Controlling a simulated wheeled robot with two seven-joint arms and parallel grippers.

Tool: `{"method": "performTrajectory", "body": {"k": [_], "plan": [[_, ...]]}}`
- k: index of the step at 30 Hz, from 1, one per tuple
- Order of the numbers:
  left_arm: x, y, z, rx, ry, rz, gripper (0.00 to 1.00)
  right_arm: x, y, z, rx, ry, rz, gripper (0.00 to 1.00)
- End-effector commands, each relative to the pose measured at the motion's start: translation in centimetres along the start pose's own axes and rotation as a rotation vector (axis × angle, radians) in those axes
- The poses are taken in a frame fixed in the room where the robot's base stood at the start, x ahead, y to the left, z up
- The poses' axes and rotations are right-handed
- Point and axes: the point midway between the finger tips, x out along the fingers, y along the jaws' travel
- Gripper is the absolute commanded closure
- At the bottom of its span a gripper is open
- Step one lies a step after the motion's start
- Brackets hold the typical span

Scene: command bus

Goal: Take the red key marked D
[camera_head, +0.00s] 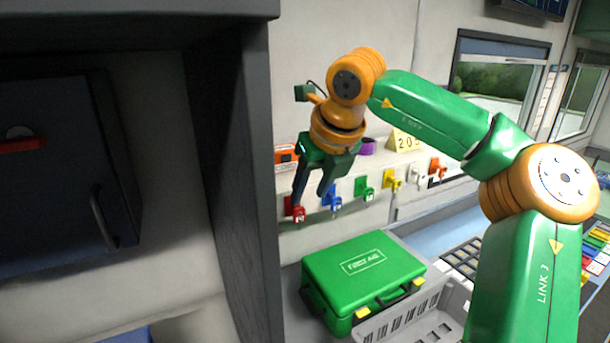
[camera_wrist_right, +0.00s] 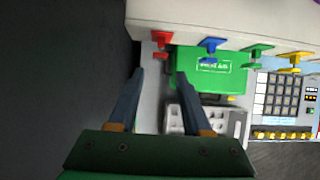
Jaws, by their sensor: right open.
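A red key (camera_head: 297,213) hangs at the left end of a row of coloured keys on the wall. In the right wrist view a red key (camera_wrist_right: 161,40) shows just beyond the fingertips. The letters on the keys are too small to read. My right gripper (camera_head: 310,191) is open and empty, its fingers pointing down close to the leftmost red key. In the wrist view its two fingers (camera_wrist_right: 158,76) are apart with nothing between them. My left gripper is not in view.
Blue (camera_head: 332,200), green (camera_head: 366,190) and yellow (camera_head: 392,180) keys hang to the right. A green first aid case (camera_head: 350,262) stands below. A dark cabinet edge (camera_head: 245,190) is close on the left. A yellow number card (camera_head: 405,141) stands above the keys.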

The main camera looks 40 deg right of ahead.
Motion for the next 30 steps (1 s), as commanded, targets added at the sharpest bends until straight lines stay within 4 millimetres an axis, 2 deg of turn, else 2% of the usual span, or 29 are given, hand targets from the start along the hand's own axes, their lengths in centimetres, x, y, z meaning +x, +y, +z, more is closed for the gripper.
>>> {"method": "performTrajectory", "body": {"k": [6,13,18,27,30], "plan": [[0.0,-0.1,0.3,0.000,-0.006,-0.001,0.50,3.2,0.0,-0.1,0.001,0.003,0.003,0.51],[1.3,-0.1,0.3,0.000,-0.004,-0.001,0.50,6.2,0.0,-0.2,0.001,0.002,0.003,0.51],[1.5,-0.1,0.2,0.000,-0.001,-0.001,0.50,7.1,0.0,-0.1,0.001,0.001,0.003,0.51],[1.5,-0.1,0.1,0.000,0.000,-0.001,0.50,7.2,0.1,0.0,0.002,0.000,0.004,0.51],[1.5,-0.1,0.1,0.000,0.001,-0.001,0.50,7.2,0.1,0.0,0.002,0.000,0.004,0.78]]}}
